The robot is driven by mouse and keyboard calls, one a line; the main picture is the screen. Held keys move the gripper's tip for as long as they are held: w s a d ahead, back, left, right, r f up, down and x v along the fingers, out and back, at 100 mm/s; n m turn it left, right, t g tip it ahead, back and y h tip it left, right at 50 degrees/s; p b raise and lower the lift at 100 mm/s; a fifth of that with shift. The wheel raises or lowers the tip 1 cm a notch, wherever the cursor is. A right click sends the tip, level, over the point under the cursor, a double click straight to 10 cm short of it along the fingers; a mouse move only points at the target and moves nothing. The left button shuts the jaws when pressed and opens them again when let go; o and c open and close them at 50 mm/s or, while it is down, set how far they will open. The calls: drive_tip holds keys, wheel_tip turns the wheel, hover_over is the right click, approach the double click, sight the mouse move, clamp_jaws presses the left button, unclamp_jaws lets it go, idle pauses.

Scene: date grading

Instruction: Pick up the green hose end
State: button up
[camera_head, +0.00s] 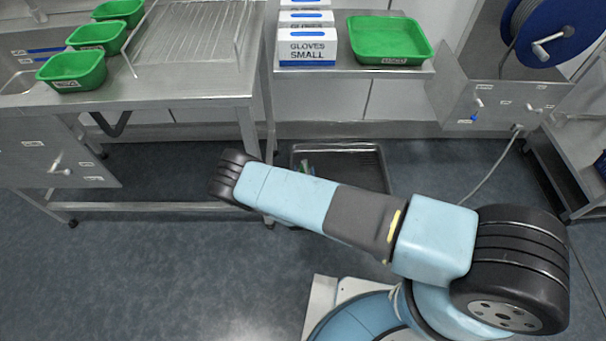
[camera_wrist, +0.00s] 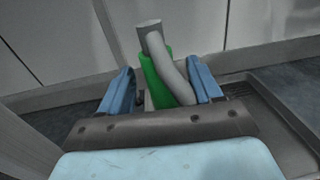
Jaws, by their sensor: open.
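The green hose end (camera_wrist: 153,82) shows in the wrist view between the two blue fingers of my gripper (camera_wrist: 162,85). A grey curved piece (camera_wrist: 170,62) lies against it and rises above it, with a flat dark top. The fingers stand apart, one on each side, and I see a gap at both sides. The lower part of the hose end is hidden by my gripper's body. In the head view a small bit of green (camera_head: 307,168) shows behind my arm, over a dark floor tray (camera_head: 362,158). My gripper is hidden there.
In the wrist view a wall (camera_wrist: 270,22) stands close behind, with a tray rim (camera_wrist: 270,98) at the right. In the head view a steel table (camera_head: 190,88) stands left, a shelf with glove boxes (camera_head: 307,48) and a green tray (camera_head: 390,58) behind, and a blue hose reel (camera_head: 552,28) right.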

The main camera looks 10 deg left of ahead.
drive_tip(key=shift+w+a, duration=0.15)
drive_tip(key=shift+w, duration=0.7)
drive_tip(key=shift+c, duration=0.5)
clamp_jaws()
